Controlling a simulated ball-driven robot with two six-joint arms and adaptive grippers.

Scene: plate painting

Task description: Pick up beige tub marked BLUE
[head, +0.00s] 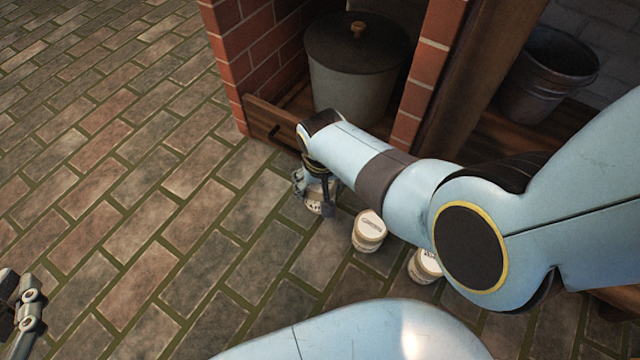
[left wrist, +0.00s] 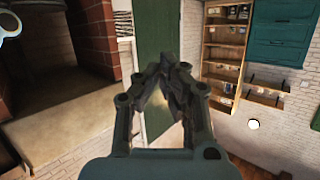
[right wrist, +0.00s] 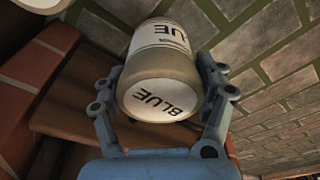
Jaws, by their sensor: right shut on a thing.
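The beige tub marked BLUE (right wrist: 158,85) fills the middle of the right wrist view, with BLUE on its pale end and on its side. My right gripper (right wrist: 165,90) is shut on it, one finger on each side. In the head view the tub (head: 322,207) shows partly below my right gripper (head: 318,185), near the brick unit's front; whether it touches the floor I cannot tell. My left gripper (head: 22,310) is at the far left edge of the head view. In the left wrist view its fingers (left wrist: 168,72) come together with nothing visible between them.
Two more beige tubs, one (head: 369,232) and another (head: 426,265), stand on the paving to the right, close to my right arm. A lidded grey pot (head: 357,75) stands in the brick unit (head: 258,48) behind. A dark bucket (head: 548,75) is at right. Paving at left is clear.

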